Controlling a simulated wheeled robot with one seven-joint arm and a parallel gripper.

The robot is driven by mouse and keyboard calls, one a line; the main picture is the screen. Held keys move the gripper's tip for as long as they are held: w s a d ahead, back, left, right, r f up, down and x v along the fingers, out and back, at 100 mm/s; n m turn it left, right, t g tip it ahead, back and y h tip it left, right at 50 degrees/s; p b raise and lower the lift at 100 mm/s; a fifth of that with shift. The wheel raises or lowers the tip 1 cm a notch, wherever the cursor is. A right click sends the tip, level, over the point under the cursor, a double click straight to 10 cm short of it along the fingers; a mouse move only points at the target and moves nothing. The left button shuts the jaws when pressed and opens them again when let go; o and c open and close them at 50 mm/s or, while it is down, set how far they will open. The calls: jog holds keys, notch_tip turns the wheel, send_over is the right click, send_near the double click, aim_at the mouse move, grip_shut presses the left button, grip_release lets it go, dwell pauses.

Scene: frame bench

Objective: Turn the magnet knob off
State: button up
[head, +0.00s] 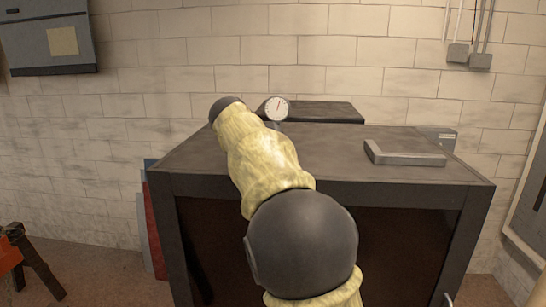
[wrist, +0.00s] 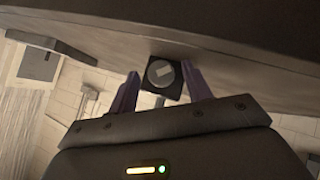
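In the wrist view, a round grey knob (wrist: 160,73) with a pale rectangular mark sits on the face of a dark square block (wrist: 148,89). My gripper (wrist: 160,70) is open, with one purple finger at the left of the block and one at the right. The knob shows between the fingertips, and a gap shows on each side; I cannot tell how far off it is in depth. In the head view my arm covers the gripper, and the knob does not show.
The dark bench (head: 335,160) is mostly bare on top. A grey L-shaped metal piece (head: 403,155) lies at its right. A dark flat surface (head: 325,112) shows behind the bench, before the brick wall. An orange stand (head: 10,255) is at the left.

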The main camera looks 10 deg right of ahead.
dwell(0.4)
jog(key=m+y, duration=0.1)
jog(key=y+p, duration=0.1)
jog(key=y, duration=0.1)
jog(key=shift+s+d+m+t, duration=0.1)
jog(key=shift+d+m+t, duration=0.2)
jog(key=shift+m, duration=0.1)
jog(key=m+t+y, duration=0.1)
jog(key=y, duration=0.1)
jog(key=shift+d+y, duration=0.15)
jog(key=shift+y, duration=0.15)
jog(key=shift+s+r, duration=0.2)
jog(key=shift+s, duration=0.05)
jog(key=b+v, duration=0.5)
jog(key=v, duration=1.2)
notch_tip(320, 180, down, 40)
jog(key=n+g+b, duration=0.2)
jog(key=g+b, duration=0.1)
jog(key=b, duration=0.9)
jog(key=shift+d+n+g+y, duration=0.3)
jog(key=shift+d+y, duration=0.05)
jog(key=shift+y, duration=0.05)
jog(key=shift+s+f, duration=0.1)
jog(key=shift+s, duration=0.05)
